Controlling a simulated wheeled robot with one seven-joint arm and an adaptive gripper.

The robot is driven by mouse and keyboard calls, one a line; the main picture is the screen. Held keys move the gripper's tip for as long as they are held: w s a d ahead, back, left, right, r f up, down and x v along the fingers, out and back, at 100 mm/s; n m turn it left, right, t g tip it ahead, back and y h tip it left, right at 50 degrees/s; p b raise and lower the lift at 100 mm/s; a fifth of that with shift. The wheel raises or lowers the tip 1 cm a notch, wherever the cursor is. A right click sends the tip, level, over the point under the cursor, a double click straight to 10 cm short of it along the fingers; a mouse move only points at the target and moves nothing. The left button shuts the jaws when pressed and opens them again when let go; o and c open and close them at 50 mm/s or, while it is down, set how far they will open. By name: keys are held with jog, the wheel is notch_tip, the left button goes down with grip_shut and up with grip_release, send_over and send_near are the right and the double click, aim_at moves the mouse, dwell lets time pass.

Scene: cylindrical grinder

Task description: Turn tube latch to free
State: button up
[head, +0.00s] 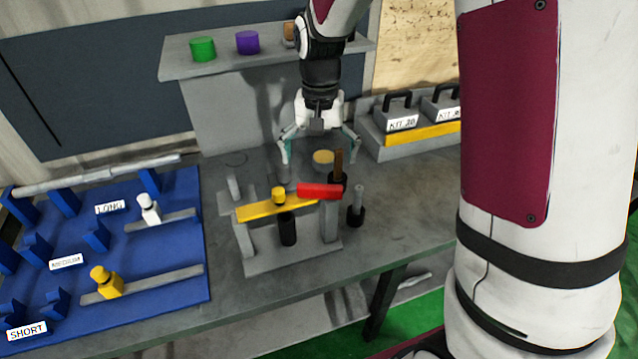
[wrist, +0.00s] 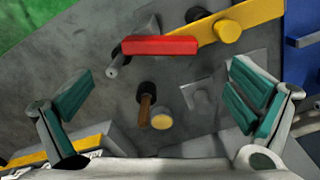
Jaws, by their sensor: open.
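No part is labelled as the tube latch. On a grey stand (head: 249,252), a yellow bar (head: 255,211) with a round yellow knob (head: 279,194) lies across the top, and a red bar (head: 320,190) is at its right end. In the wrist view the red bar (wrist: 158,46) meets the yellow bar (wrist: 260,14) at an angle, next to the knob (wrist: 228,31). My gripper (head: 319,152) is open and empty, above and behind the stand. In the wrist view its fingers (wrist: 163,90) are spread wide, with the red bar beyond them.
A brown peg (head: 338,163), a tan disc (head: 323,156) and a grey pin (head: 358,197) stand near the grey stand. A blue board (head: 185,258) with LONG, MEDIUM and SHORT labels lies left. Kit boxes (head: 402,124) stand back right; a shelf (head: 178,64) stands behind.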

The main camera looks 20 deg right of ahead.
aim_at(320, 186)
notch_tip(320, 186, down, 9)
jog(key=shift+f+p, duration=0.1)
jog(key=shift+p, duration=0.35)
jog(key=c, duration=1.5)
jog(key=m, duration=0.5)
jog(key=shift+w+d+m, duration=0.3)
jog(key=shift+w+d, duration=0.05)
jog(key=shift+w, duration=0.05)
jog(key=m, duration=0.3)
jog(key=d+m, duration=0.1)
jog(key=m, duration=0.2)
jog(key=shift+w+p, duration=0.2)
jog(key=shift+p, duration=0.2)
jog(key=shift+d+m, duration=0.1)
jog(key=shift+m, duration=0.2)
